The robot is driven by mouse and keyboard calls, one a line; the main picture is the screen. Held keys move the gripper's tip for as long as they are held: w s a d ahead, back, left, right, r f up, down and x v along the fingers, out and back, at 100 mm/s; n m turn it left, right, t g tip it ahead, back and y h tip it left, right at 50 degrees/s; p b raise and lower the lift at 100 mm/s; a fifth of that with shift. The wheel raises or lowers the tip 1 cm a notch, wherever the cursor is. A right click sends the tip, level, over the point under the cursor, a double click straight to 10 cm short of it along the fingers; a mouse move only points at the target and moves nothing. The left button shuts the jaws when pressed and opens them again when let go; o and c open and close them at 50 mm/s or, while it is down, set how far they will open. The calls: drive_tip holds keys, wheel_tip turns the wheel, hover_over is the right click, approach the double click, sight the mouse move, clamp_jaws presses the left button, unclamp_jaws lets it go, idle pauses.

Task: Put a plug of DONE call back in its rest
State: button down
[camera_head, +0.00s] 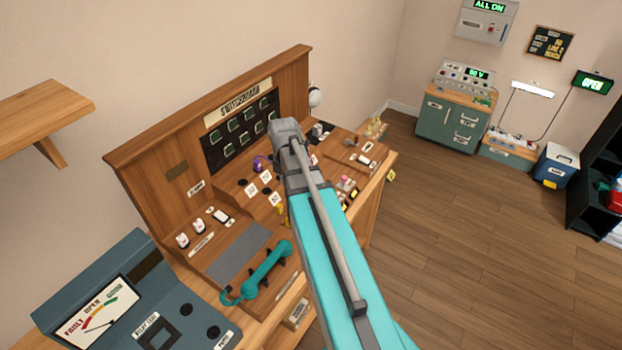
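A wooden switchboard (150,165) stands against the wall, with a dark panel of small windows (233,127) on its upright back. On its desk are a purple plug-like piece (260,163), a yellow one (281,211) and pink pieces (346,183). Small white label cards (252,190) stand among dark round holes. I cannot read which call is DONE, nor tell which pieces are plugs in rests. My teal and grey arm reaches from the bottom over the desk and hides part of it. My gripper's fingers do not show.
A teal handset (258,274) lies on the desk's front left. A blue-grey meter box (110,310) stands at lower left, and a wooden shelf (45,112) juts out above it. A green cabinet (452,120) and blue bin (556,168) stand farther right. The floor between is clear.

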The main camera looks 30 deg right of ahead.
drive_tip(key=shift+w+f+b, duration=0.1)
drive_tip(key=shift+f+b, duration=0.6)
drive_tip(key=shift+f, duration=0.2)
